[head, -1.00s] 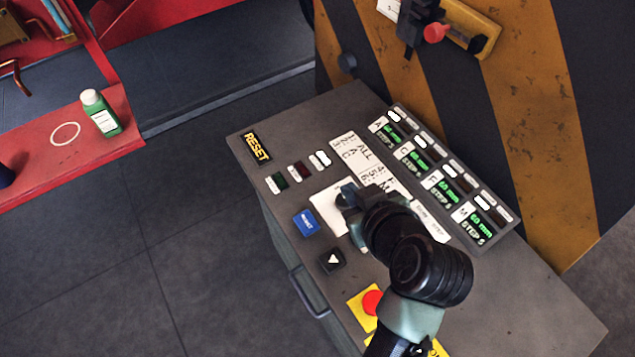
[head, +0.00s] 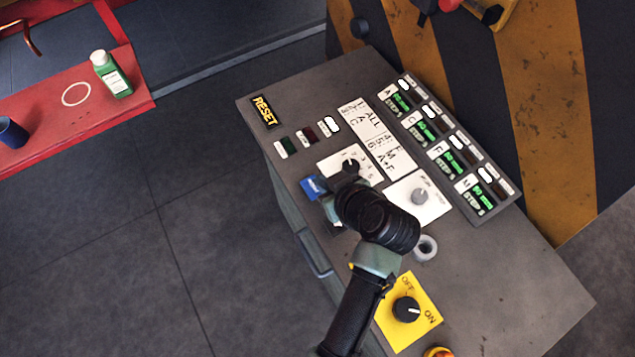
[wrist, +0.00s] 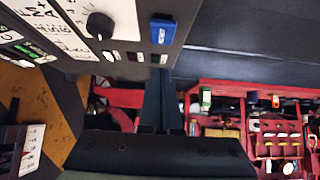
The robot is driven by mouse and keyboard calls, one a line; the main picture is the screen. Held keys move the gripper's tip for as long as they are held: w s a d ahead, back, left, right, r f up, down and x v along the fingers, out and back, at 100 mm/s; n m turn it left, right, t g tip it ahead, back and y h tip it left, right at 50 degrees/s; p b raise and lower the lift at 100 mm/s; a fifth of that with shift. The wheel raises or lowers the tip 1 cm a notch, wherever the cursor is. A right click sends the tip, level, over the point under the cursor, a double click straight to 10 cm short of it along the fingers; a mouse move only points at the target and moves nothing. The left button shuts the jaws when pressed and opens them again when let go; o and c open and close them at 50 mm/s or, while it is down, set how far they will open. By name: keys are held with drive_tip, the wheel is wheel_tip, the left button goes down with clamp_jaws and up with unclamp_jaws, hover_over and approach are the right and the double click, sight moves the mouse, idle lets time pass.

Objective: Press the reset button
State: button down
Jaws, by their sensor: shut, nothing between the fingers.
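The blue reset button (head: 312,188), a square cap with white lettering, sits on the sloped grey control desk (head: 480,270). My gripper (head: 331,208) is right beside the button's lower right in the head view; my wrist hides most of the fingers. In the wrist view the button (wrist: 162,32) appears just beyond the tips of my shut, empty fingers (wrist: 160,75). A small gap shows between tips and button in that picture; I cannot tell the true distance.
A black selector knob (head: 351,167) on a white plate is close to the button. A lit RESET sign (head: 263,112), small lamps and a yellow OFF/ON switch plate (head: 408,311) are also on the desk. A red bench (head: 140,90) holds a green bottle (head: 110,75).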

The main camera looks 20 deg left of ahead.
sight(311, 183)
drive_tip(key=x, duration=0.3)
drive_tip(key=shift+a+f, duration=0.1)
wheel_tip(311, 183, down, 2)
drive_tip(key=shift+f+p, duration=0.2)
drive_tip(key=shift+p, duration=0.25)
drive_tip(key=shift+f, duration=0.75)
